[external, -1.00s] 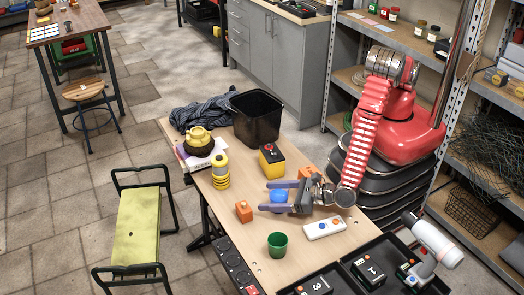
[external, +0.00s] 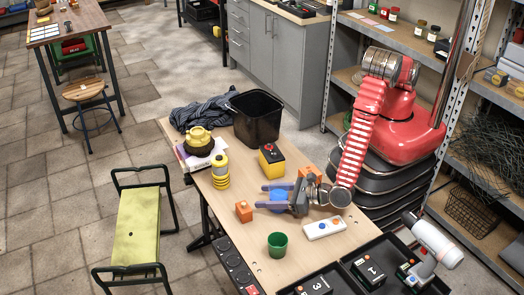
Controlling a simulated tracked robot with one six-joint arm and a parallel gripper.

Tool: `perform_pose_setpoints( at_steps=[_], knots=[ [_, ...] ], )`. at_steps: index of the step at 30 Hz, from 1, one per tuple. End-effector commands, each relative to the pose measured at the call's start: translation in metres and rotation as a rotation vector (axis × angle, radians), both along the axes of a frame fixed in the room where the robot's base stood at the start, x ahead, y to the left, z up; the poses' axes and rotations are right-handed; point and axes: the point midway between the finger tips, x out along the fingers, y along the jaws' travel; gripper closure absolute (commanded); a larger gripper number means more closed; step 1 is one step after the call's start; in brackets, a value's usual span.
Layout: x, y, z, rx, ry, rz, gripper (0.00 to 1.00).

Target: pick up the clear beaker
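I cannot make out a clear, colourless beaker for certain. A small blue object (external: 278,197) is on the wooden table between the fingers of my gripper (external: 273,196); its shape is partly hidden, and whether it is the beaker with something blue in it I cannot tell. My gripper lies low over the table, with one purple finger on each side of the blue object. The fingers are apart, but whether they touch it is too small to tell. A green cup (external: 277,245) stands upright nearer the front edge.
Orange blocks (external: 244,211) lie beside the fingers. A white box with buttons (external: 325,228) is right of the green cup. A yellow box with a red button (external: 271,159), a yellow ringed cylinder (external: 220,170) and a black bin (external: 255,117) stand further back. Black trays (external: 345,264) are at front right.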

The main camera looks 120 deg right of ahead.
Motion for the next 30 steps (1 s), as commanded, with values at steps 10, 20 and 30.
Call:
perform_pose_setpoints(
  at_steps=[10, 20, 30],
  knots=[
    [0.0, 0.0, 0.0, 0.0, 0.0, 0.0, 0.71],
    [0.0002, 0.0001, 0.0005, 0.0, -0.001, 0.0, 0.76],
    [0.0004, 0.0002, 0.0059, 0.0, -0.001, 0.0, 0.76]
  ],
)
